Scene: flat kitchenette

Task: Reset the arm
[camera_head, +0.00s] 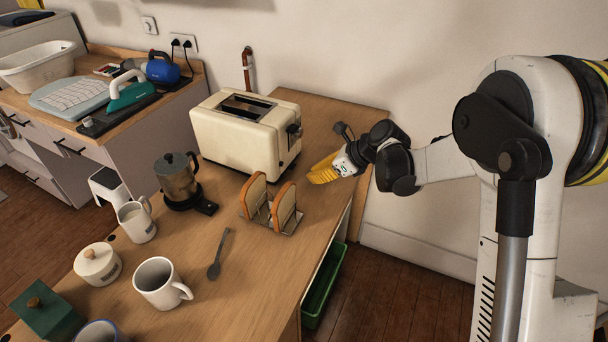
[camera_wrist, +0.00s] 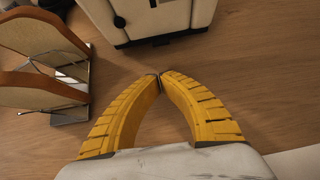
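My gripper (camera_head: 322,172) has yellow ribbed fingers and is over the right side of the wooden table, beside the toaster. In the wrist view, my gripper (camera_wrist: 159,77) has its two fingertips meeting, with nothing between them. My white and black arm reaches in from the right. The cream toaster (camera_head: 242,135) stands just left of the gripper, and its base shows at the top of the wrist view (camera_wrist: 160,18). A metal rack (camera_head: 266,216) holding two slices of bread (camera_head: 284,204) stands nearer and to the left of the gripper; the rack also shows in the wrist view (camera_wrist: 72,112).
A moka pot (camera_head: 177,180), white mugs (camera_head: 160,282), a lidded white pot (camera_head: 97,264), a green box (camera_head: 45,311) and a dark spoon (camera_head: 219,255) occupy the table's left part. A green crate (camera_head: 325,285) sits below its right edge. Bare wood lies in front of the rack.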

